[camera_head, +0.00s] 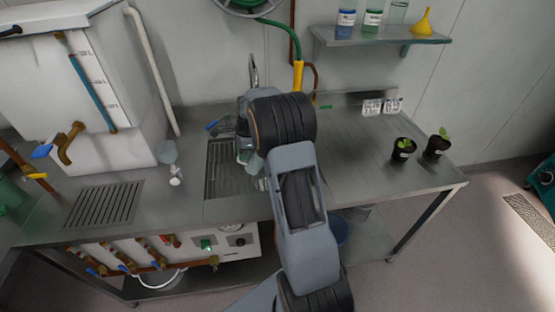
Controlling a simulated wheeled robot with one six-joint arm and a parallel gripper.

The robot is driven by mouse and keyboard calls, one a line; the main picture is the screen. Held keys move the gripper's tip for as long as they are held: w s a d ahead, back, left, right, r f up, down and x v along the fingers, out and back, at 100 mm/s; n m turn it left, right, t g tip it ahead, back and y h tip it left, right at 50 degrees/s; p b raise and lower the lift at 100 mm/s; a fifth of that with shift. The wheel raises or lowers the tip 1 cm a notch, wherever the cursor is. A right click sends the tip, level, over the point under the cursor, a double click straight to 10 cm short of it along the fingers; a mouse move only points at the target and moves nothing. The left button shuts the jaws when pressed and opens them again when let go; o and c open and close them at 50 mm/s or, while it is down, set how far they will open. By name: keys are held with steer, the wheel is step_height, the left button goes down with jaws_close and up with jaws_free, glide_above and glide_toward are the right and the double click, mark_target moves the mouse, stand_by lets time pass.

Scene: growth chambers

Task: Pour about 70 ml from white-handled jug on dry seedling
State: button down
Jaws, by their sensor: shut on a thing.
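My gripper (247,158) is over the sink grate, mostly hidden behind my own arm. It is shut on a clear vessel, of which only a little shows; I cannot tell its handle colour. A small clear jug with a white handle (175,180) stands on the counter at the left, by the white tank. Another clear jug with a blue handle (211,125) stands behind the grate. Two seedlings in black pots, a left one (403,155) and a right one (435,151), stand at the right of the counter. I cannot tell which is dry.
The steel counter (350,150) is clear between my arm and the pots. A wall shelf (385,38) holds bottles and a yellow funnel (423,22). A white tank (90,85) fills the left.

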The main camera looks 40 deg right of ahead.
steer(key=f, duration=0.1)
steer(key=a+f+h, duration=0.2)
steer(key=shift+w+a+f+g+b, duration=0.2)
steer(key=shift+w+f+g+b, duration=0.1)
steer(key=shift+w+g+b, duration=0.1)
steer(key=a+f+h+b, duration=0.1)
steer(key=h, duration=0.1)
steer(key=a+f+g+h+b, duration=0.1)
steer(key=shift+w+f+h+b, duration=0.1)
steer(key=shift+w+h+b, duration=0.3)
steer(key=shift+a+f, duration=0.1)
steer(key=shift+a, duration=0.05)
steer(key=shift+h, duration=0.3)
